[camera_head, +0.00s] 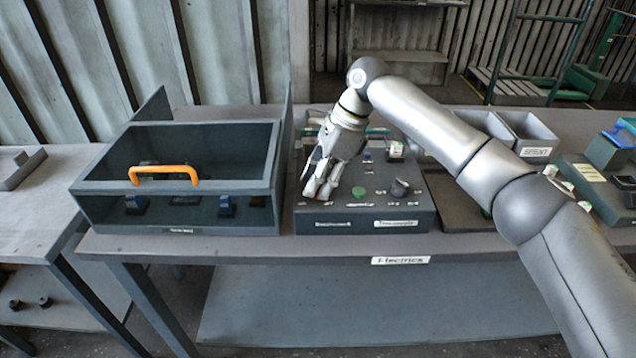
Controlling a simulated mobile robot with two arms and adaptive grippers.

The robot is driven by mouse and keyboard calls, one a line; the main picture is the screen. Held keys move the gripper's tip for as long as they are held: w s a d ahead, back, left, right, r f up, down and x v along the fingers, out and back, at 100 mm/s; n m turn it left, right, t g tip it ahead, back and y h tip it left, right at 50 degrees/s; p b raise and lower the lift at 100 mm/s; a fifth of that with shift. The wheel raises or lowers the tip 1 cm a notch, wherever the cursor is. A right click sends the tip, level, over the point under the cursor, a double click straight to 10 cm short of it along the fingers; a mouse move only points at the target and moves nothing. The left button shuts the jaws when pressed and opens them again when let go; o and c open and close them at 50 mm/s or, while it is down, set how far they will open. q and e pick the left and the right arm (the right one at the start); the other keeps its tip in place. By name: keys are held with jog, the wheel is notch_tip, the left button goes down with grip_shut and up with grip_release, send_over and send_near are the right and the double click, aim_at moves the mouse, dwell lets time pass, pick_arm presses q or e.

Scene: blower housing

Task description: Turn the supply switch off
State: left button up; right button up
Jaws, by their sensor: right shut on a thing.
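The panel's front labels are too small to read. My left gripper is not in view.
A dark open-topped case (88,208) with an orange handle (163,174) stands close left of the panel. Grey bins (528,134) and a green-grey unit with a blue part (608,150) are at the right. The table's front strip (270,247) is clear.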

jog(key=n+g, duration=0.1)
jog(key=n, duration=0.1)
jog(key=shift+w+r+n+h, duration=0.1)
jog(key=shift+n+h, duration=0.2)
jog(key=shift+n, duration=0.1)
jog(key=shift+a+n+g+h+p, duration=0.15)
jog(key=shift+n+g+p, duration=0.25)
jog(key=shift+n, duration=0.65)
jog(key=shift+d+n+g+h+p, duration=0.1)
jog(key=shift+n+g+h+p, duration=0.25)
jog(key=shift+n, duration=1)
jog(key=o, duration=1)
jog(key=shift+m, duration=0.4)
